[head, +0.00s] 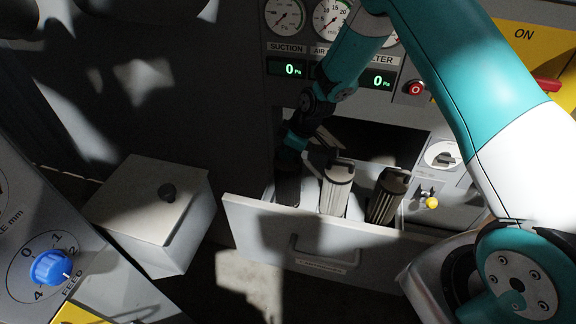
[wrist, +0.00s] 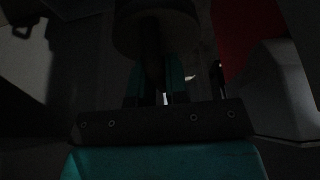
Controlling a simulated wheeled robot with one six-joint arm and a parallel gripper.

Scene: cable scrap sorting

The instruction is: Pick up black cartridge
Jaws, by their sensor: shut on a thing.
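The black cartridge (head: 287,188) stands upright at the left end of the open drawer (head: 310,248), in shadow. My gripper (head: 293,146) comes down over its top and is shut on it. In the dark wrist view, my gripper's teal fingers (wrist: 154,90) close around a narrow dark part of the cartridge, whose round body (wrist: 155,32) shows beyond them. Two more ribbed cartridges stand in the drawer, a middle one (head: 336,192) and a right one (head: 388,198), both with handles on top. The lower end of the held cartridge is hidden by the drawer front.
A grey box (head: 150,205) with a dark-knobbed lid stands left of the drawer. Gauges and displays (head: 288,68) sit on the panel above. A blue feed dial (head: 51,267) is at the lower left.

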